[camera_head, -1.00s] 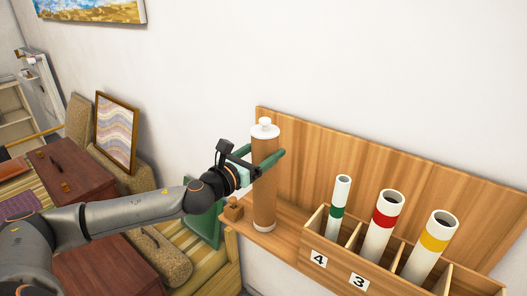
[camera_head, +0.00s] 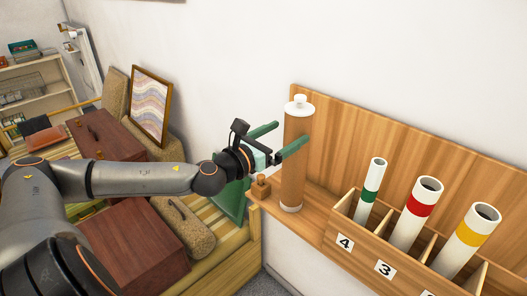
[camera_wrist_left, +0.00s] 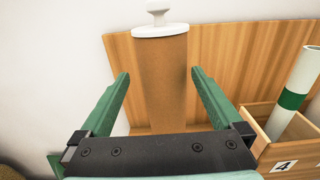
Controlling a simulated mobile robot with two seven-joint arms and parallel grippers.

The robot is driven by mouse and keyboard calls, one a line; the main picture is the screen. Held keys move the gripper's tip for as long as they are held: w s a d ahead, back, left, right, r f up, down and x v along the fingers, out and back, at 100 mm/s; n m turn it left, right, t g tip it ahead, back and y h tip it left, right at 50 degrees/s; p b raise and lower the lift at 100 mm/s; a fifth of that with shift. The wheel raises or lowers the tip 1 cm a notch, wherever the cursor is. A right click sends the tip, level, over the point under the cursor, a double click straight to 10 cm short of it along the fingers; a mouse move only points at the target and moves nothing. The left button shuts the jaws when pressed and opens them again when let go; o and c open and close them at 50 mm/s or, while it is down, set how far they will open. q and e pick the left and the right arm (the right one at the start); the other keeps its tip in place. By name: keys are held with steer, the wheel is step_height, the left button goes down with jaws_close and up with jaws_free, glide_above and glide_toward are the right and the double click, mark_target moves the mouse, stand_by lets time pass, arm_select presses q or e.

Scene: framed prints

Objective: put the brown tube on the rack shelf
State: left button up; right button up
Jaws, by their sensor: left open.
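The brown tube (camera_head: 296,170), with white end caps and a knob on top, stands upright on the left end of the wooden rack shelf (camera_head: 318,207). It stands in front of the wooden back panel. My left gripper (camera_head: 291,131) is open, with green fingers pointing at the tube. In the head view the near finger crosses in front of the tube's upper part. In the left wrist view the tube (camera_wrist_left: 165,85) shows between the spread fingers (camera_wrist_left: 159,73), with gaps on both sides. My right gripper is not in view.
Right of the tube is a wooden divided box (camera_head: 362,238) holding white tubes with green (camera_head: 371,185), red (camera_head: 415,212) and yellow (camera_head: 467,240) bands. A small wooden block (camera_head: 261,187) sits at the shelf's left end.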

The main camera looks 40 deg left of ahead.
arm_select(q)
steer(key=shift+s+d+f+b, duration=0.1)
steer(key=shift+s+b, duration=0.15)
steer(key=shift+s, duration=0.25)
steer(key=shift+s+d+f+b, duration=0.1)
steer(key=shift+s+b, duration=0.1)
steer(key=shift+s, duration=0.25)
steer(key=shift+s+a+r, duration=0.1)
steer(key=shift+s+a, duration=0.15)
steer(key=shift+s, duration=2.6)
steer(key=s+d+f+n+g, duration=0.2)
steer(key=d+f+n+g, duration=0.1)
steer(key=f+n, duration=0.8)
steer(key=s+d+f+n+g, duration=0.25)
steer(key=f+n, duration=0.35)
steer(key=f, duration=0.8)
steer(key=s+d+f+n+g, duration=0.1)
steer(key=s+d+f+n, duration=0.4)
steer(key=n, duration=0.4)
steer(key=s+d+f+n+g+h, duration=0.1)
steer(key=s+d+f+n+g, duration=0.1)
steer(key=s+d+f+n, duration=0.4)
step_height(320, 180, down, 4)
steer(key=d+n, duration=0.1)
steer(key=n, duration=0.1)
steer(key=shift+d+r+n+p, duration=0.15)
steer(key=shift+d+n+p, duration=0.15)
steer(key=shift+d+n, duration=0.1)
